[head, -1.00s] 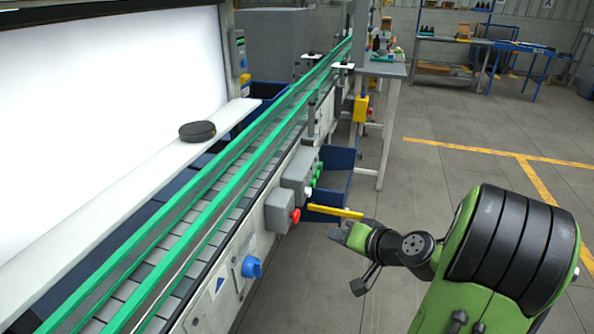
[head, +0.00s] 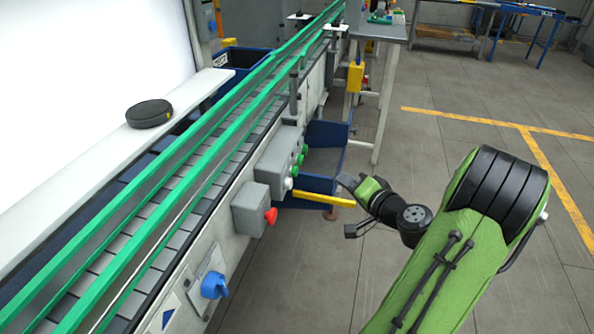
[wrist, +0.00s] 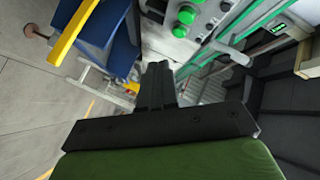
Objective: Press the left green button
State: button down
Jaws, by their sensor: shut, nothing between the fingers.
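A grey control box (head: 272,160) on the conveyor's side carries green buttons in a row. The nearest, leftmost green button (head: 295,171) sits just beyond a white button (head: 288,184). My gripper (head: 343,181) is shut and empty, to the right of the box and apart from the buttons. Its closed fingers also show in the middle of the wrist view (wrist: 157,75).
A smaller grey box with a red button (head: 271,215) and a blue knob (head: 214,285) are nearer on the same side. A blue bin (head: 325,160) and yellow bar (head: 322,199) lie close to my gripper. Open floor (head: 440,110) is at right.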

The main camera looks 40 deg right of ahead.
aim_at(295, 171)
jog(key=w+a+p, duration=0.1)
jog(key=w+a, duration=0.4)
jog(key=w, duration=0.1)
jog(key=shift+w, duration=0.15)
dwell(1.9)
jog(key=shift+w+a, duration=0.25)
jog(key=shift+w, duration=0.05)
